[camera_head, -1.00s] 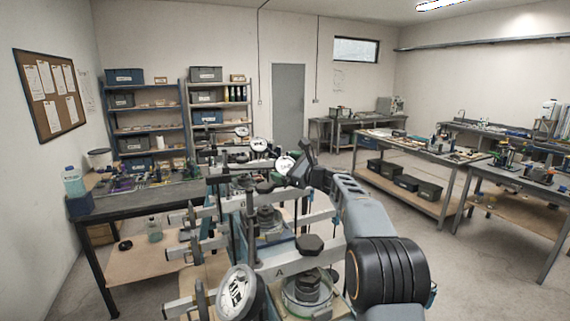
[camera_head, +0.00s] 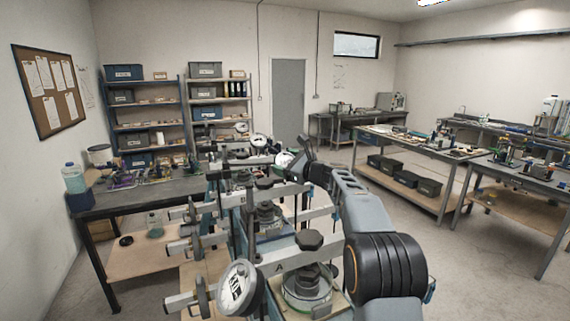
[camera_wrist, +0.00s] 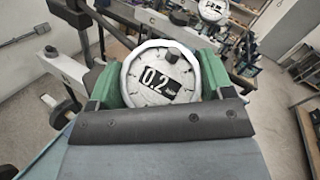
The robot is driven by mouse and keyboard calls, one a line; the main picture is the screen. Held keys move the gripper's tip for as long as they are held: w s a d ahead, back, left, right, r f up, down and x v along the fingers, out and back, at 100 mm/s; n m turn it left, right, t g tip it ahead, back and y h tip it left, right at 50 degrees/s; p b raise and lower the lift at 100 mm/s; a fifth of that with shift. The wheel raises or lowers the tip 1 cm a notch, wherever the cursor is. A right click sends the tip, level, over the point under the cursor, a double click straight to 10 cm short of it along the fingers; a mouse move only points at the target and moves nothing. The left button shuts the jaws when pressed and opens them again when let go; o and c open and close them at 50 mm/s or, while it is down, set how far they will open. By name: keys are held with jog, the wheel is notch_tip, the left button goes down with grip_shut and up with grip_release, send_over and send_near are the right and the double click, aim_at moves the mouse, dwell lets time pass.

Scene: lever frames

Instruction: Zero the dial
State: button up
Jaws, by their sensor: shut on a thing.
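The dial's lower edge is hidden behind the dark bar of my gripper. In the head view my arm reaches out to this white dial (camera_head: 284,160) among a row of lever frames. A nearer dial (camera_head: 239,288) stands by the frame marked A (camera_head: 290,264).
Another dial (camera_wrist: 213,10) shows at the top of the wrist view. Weights, posts and beams of the lever frames crowd the space around my arm. A dark bench (camera_head: 130,197) stands left, and a workbench (camera_head: 430,150) right. Open floor lies between the benches.

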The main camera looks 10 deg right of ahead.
jog(key=m+b, duration=0.1)
jog(key=m+t+h+b, duration=0.1)
jog(key=b, duration=0.1)
jog(key=shift+f+t, duration=0.3)
jog(key=shift+f, duration=0.1)
jog(key=m+t+h+b, duration=0.1)
jog(key=m+h+b, duration=0.1)
jog(key=m, duration=0.1)
jog(key=shift+r, duration=0.15)
jog(key=shift+r+m+t+h+b, duration=0.25)
jog(key=shift+m+t+h+b, duration=0.2)
jog(key=shift+m+h, duration=0.2)
jog(key=o, duration=0.9)
jog(key=shift+o, duration=0.2)
jog(key=shift+s, duration=0.1)
